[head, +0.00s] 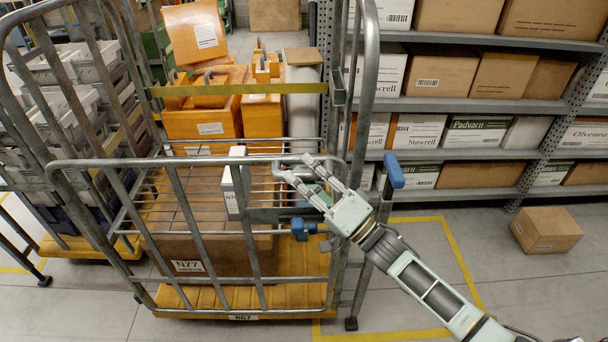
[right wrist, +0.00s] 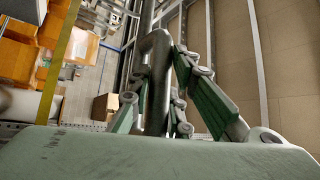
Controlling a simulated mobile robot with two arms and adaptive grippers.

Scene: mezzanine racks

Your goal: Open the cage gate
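The cage gate (head: 208,235) is a half-height grey tubular panel with slanted bars across the front of the roll cage. It stands across the cage front, above the yellow base (head: 190,298). A white box-shaped fitting (head: 236,180) and a blue part (head: 300,229) are near its middle and right. My right gripper (head: 297,168) is at the right part of the gate's top rail, fingers extended and apart. In the right wrist view, a bent grey tube (right wrist: 157,65) lies between its green fingers; firm contact cannot be told. My left gripper is not in view.
Another loaded cage (head: 75,100) stands at left. Shelving (head: 460,105) with boxes is behind at right. A loose carton (head: 547,229) lies on the floor at right. Floor in front is clear.

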